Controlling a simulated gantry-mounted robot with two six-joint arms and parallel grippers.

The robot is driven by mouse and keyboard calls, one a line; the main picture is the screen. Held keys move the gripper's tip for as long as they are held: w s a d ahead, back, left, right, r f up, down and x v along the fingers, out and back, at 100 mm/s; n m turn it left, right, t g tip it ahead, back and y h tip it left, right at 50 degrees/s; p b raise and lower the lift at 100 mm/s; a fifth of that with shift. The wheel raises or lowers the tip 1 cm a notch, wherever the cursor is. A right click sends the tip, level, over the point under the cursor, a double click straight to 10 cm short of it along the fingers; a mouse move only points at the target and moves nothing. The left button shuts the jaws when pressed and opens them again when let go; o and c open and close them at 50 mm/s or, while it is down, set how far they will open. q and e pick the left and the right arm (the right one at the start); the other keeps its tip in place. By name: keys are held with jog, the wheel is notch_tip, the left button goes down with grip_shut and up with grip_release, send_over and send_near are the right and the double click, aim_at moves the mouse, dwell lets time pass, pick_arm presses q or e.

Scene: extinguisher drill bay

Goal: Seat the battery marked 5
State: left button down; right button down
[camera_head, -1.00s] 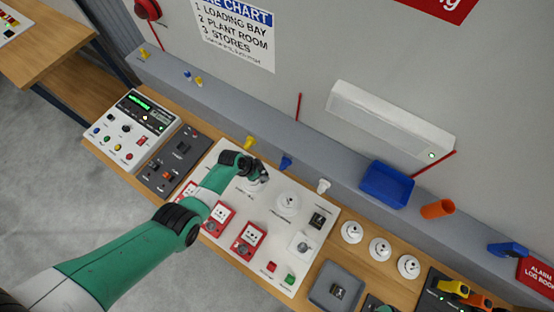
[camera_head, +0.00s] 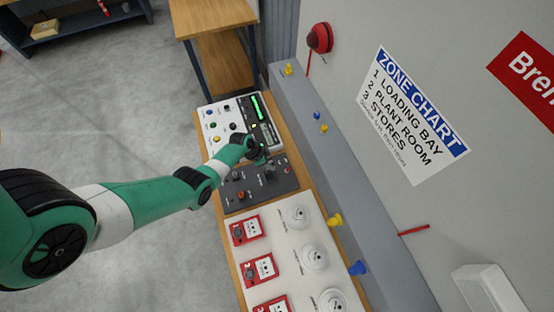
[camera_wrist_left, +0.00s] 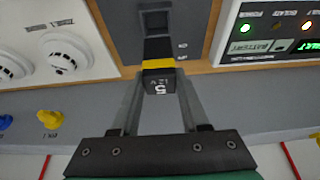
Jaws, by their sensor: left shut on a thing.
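The battery marked 5 (camera_wrist_left: 158,82) is a dark block with a yellow band and the print "5 12V". My left gripper (camera_head: 264,160) is shut on it, with a finger on each side in the left wrist view (camera_wrist_left: 158,90). In the head view the gripper is over the dark grey panel (camera_head: 248,200), at its end near the alarm panel. The grey panel also shows in the left wrist view (camera_wrist_left: 193,25), with a square recess (camera_wrist_left: 155,20) just beyond the battery's far end. I cannot tell whether the battery touches the panel. My right gripper is not in view.
The white alarm panel (camera_head: 222,137) with lights and a green display adjoins the grey panel. A white board (camera_head: 280,240) with round detectors and red call points lies on the other side. A grey ledge (camera_head: 340,190) with small yellow and blue pieces runs along the wall.

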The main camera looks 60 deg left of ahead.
pick_arm(q)
jog(key=shift+a, duration=0.15)
jog(key=shift+d+f, duration=0.2)
jog(key=shift+f+b, duration=0.2)
jog(key=shift+b, duration=0.2)
notch_tip(320, 180, down, 5)
jog(key=b, duration=0.4)
jog(key=shift+r+b, duration=0.15)
jog(key=shift+b, duration=0.2)
jog(key=shift+f+b, duration=1.55)
dwell(1.2)
grip_release()
jog(key=shift+s, duration=0.1)
dwell(0.4)
jog(key=shift+r, duration=0.15)
